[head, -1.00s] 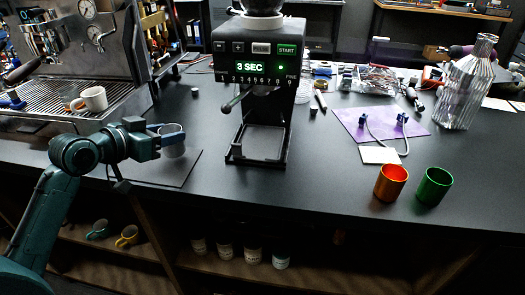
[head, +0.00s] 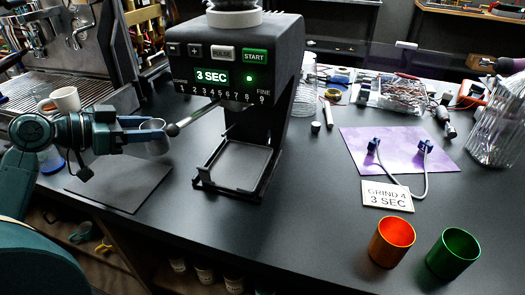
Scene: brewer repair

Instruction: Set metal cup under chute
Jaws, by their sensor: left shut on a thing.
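My left gripper (head: 160,138) comes in from the left and is shut on the metal cup (head: 152,125), a small grey cup mostly hidden by the fingers. It is over the dark mat, left of the grinder. The black grinder (head: 245,50) stands in the middle, its display reading "3 SEC" beside a green START button. Its chute is not clearly visible under the body. The base tray (head: 238,167) below is empty. My right gripper is not in view.
An espresso machine (head: 70,70) with a white mug (head: 62,99) is at the left. A dark mat (head: 125,190) lies below my gripper. An orange cup (head: 391,240), a green cup (head: 453,252) and a "GRIND 4 3 SEC" card (head: 387,195) are right. The counter front-centre is clear.

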